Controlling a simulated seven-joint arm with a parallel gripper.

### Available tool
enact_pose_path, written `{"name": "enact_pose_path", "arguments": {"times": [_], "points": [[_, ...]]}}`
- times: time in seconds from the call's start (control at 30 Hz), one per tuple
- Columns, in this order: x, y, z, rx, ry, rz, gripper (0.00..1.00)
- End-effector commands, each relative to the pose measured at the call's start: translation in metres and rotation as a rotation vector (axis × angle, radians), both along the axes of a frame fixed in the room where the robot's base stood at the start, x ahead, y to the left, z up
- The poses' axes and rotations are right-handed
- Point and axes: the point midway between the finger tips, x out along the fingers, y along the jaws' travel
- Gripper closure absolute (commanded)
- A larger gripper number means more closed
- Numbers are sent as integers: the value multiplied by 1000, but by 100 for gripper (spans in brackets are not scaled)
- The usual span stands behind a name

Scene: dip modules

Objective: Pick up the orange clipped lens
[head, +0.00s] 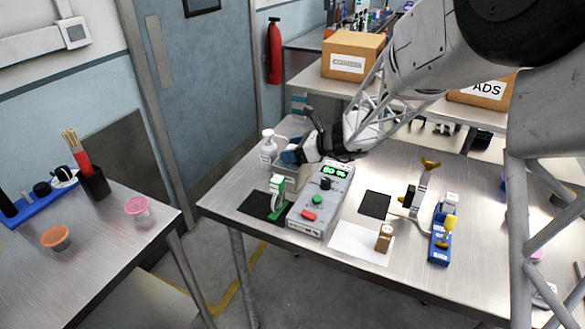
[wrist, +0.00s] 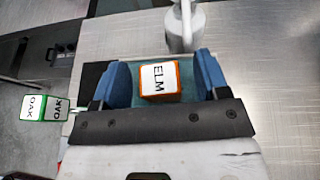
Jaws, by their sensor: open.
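An orange-edged block with a white face marked ELM (wrist: 159,81) shows in the wrist view; I take it to be the orange clipped lens. It sits between the two blue fingers of my gripper (wrist: 160,66), with a gap on each side. My gripper is open. In the head view my gripper (head: 293,156) is low over a grey open-topped container (head: 287,183) at the back left of the table. The orange block is hidden there.
A green-edged block marked OAK (wrist: 40,107) is to the left; a green clip (head: 277,200) stands on a black mat. A white pump bottle (head: 268,150) stands close beside the container. A grey control box (head: 318,205) with a green display is in front.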

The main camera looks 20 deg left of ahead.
Motion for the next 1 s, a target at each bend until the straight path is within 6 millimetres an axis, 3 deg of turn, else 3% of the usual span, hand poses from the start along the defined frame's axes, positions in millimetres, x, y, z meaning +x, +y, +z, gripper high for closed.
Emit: {"name": "enact_pose_path", "arguments": {"times": [0.27, 0.7, 1.0], "points": [[0, 0, 0, 0, 0, 0, 32], [0, 0, 0, 0, 0, 0, 98], [0, 0, 2, 0, -1, 0, 98]]}}
